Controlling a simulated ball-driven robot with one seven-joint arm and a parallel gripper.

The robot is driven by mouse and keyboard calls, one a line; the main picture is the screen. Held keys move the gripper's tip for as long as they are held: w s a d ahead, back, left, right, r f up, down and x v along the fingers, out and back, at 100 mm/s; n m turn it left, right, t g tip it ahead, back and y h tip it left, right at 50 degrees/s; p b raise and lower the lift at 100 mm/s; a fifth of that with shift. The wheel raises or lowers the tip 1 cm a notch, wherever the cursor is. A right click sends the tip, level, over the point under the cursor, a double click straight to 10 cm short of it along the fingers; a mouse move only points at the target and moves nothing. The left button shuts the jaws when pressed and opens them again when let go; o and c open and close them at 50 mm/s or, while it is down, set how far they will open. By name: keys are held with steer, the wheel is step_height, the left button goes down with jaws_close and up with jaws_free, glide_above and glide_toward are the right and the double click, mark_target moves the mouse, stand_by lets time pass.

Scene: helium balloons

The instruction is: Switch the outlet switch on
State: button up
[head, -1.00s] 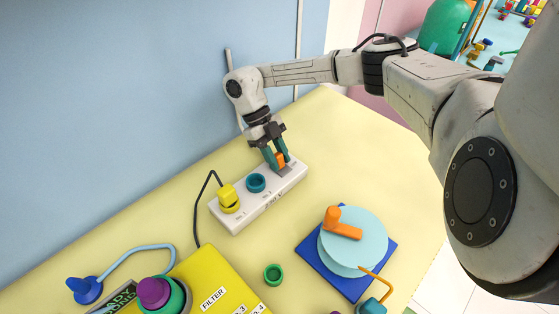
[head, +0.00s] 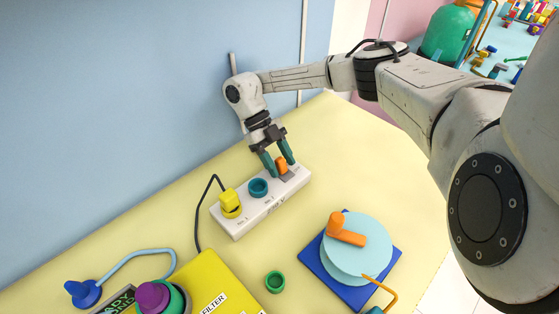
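The outlet strip (head: 239,228) is a white block lying at an angle on the yellow table in the head view. Its orange switch (head: 282,165) stands on a grey base at the strip's right end. My gripper (head: 282,170) points down there, its two teal fingers spread on either side of the switch. Whether a finger touches the switch cannot be told. A yellow plug (head: 229,198) sits in the strip's left socket. A teal socket (head: 258,188) in the middle is empty.
A light-blue disc with an orange handle (head: 345,231) stands on a blue base at the right. A yellow box (head: 215,283), a purple knob (head: 152,296), a blue plug (head: 83,292) and a green ring (head: 275,282) are in front. The blue wall is close behind.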

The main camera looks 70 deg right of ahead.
mark_target(280, 159)
steer(key=shift+r, duration=0.1)
steer(key=shift+r, duration=0.3)
step_height(280, 159, up, 3)
steer(key=shift+s+f, duration=0.1)
steer(key=shift+f, duration=0.1)
steer(key=s+a+r+b, duration=0.3)
steer(key=s+a+r, duration=0.3)
steer(key=s+r, duration=0.3)
steer(key=s, duration=0.3)
steer(key=shift+s+r, duration=0.2)
steer(key=shift+r, duration=0.1)
